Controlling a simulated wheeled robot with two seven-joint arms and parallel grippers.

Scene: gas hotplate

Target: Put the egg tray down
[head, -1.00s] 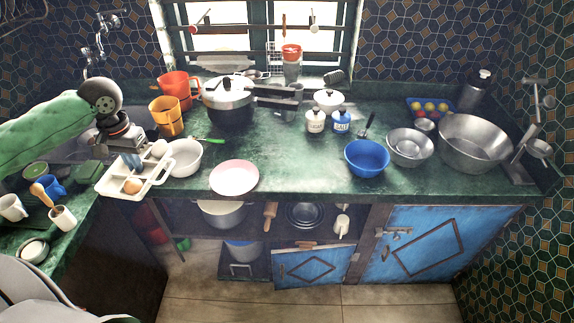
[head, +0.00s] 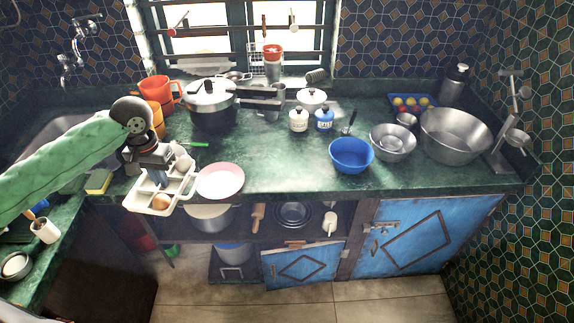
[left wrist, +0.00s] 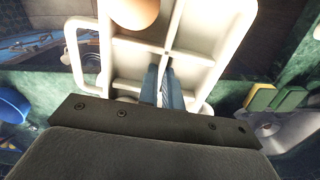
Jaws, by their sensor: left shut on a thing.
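The white egg tray (head: 185,188) is divided into compartments and has a loop handle at its right side. It overlaps the counter's front edge in the head view; I cannot tell whether it touches the counter. A brown egg (head: 160,202) sits in the front compartment, and a pale egg (head: 184,164) shows toward the back. My left gripper (head: 158,178) is shut on the tray's inner divider from above. The left wrist view shows the fingers (left wrist: 162,88) at the divider, the tray (left wrist: 205,30) and an egg (left wrist: 135,12). My right gripper is out of view.
A pink plate (head: 220,181) lies just right of the tray. The pressure cooker (head: 211,105) and orange mugs (head: 160,90) stand behind. A blue bowl (head: 351,155) and steel bowls (head: 455,135) are farther right. The green counter (head: 275,160) is clear between plate and blue bowl.

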